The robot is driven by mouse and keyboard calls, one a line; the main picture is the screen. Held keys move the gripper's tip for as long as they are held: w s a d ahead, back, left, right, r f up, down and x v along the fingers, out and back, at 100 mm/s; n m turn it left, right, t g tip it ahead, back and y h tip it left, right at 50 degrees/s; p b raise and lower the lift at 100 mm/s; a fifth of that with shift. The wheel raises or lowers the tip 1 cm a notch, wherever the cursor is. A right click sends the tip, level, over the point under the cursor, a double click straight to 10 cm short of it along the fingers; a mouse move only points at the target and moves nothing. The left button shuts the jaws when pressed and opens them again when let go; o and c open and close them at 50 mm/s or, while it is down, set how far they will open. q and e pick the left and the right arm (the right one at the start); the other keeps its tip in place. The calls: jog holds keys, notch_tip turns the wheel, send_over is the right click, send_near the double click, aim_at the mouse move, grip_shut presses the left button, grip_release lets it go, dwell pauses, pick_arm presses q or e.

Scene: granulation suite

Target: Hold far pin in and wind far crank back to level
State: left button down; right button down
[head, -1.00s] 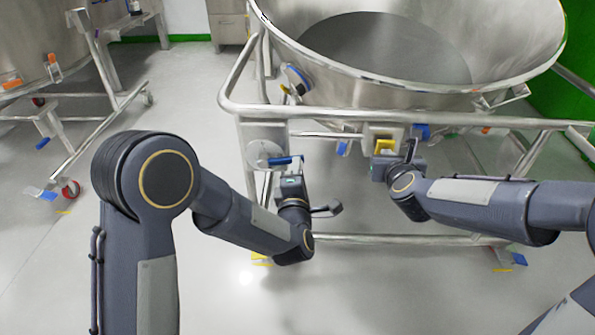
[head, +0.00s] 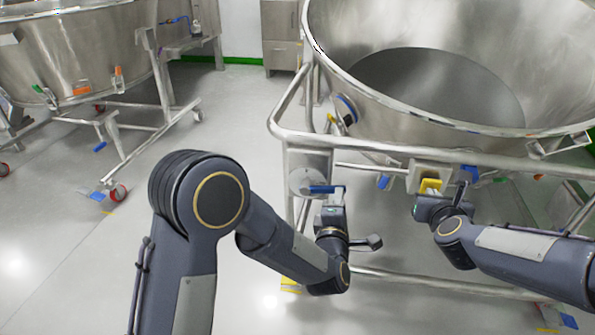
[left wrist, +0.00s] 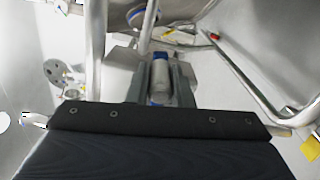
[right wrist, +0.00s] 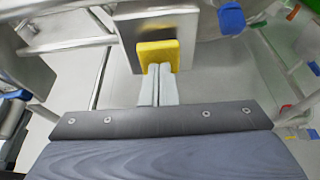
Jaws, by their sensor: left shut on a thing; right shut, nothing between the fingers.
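The far crank has a round metal disc (head: 303,183) on the frame's corner post and a blue handle (head: 326,189), which looks about level in the head view. My left gripper (head: 329,200) is shut on this handle. In the left wrist view the handle (left wrist: 160,76), grey with blue ends, lies between the two fingers (left wrist: 160,90). The yellow far pin (head: 430,186) sits on a metal block under the rail. My right gripper (head: 428,199) is shut and empty. In the right wrist view its closed fingertips (right wrist: 158,72) meet the yellow pin face (right wrist: 156,52) and seem to touch it.
A large steel bowl (head: 440,95) rests above the tubular frame rail (head: 400,150). A lower frame tube (head: 430,282) runs behind my arms. A second steel vessel on a wheeled frame (head: 85,60) stands at left. The floor between them is clear.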

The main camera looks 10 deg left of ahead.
aim_at(333, 188)
pick_arm(q)
jog(key=shift+w+a+r, duration=0.15)
jog(key=shift+w+r, duration=0.05)
jog(key=shift+r, duration=0.1)
pick_arm(e)
jog(key=shift+w+r, duration=0.1)
pick_arm(q)
jog(key=shift+r, duration=0.3)
jog(key=shift+a+r, duration=0.35)
jog(key=shift+r, duration=0.25)
pick_arm(e)
jog(key=shift+d, duration=0.1)
dwell(0.9)
pick_arm(q)
jog(key=shift+s+a+r, duration=0.1)
jog(key=shift+a+r, duration=0.2)
jog(key=shift+r, duration=0.35)
dwell(0.8)
jog(key=shift+a+r, duration=0.15)
jog(key=shift+r, duration=0.05)
jog(key=shift+a+r, duration=0.2)
jog(key=shift+r, duration=0.05)
jog(key=shift+a+r, duration=0.8)
jog(key=shift+a, duration=0.2)
dwell(1.2)
dwell(1.0)
jog(key=shift+d, duration=0.1)
pick_arm(e)
jog(key=s, duration=0.8)
dwell(0.3)
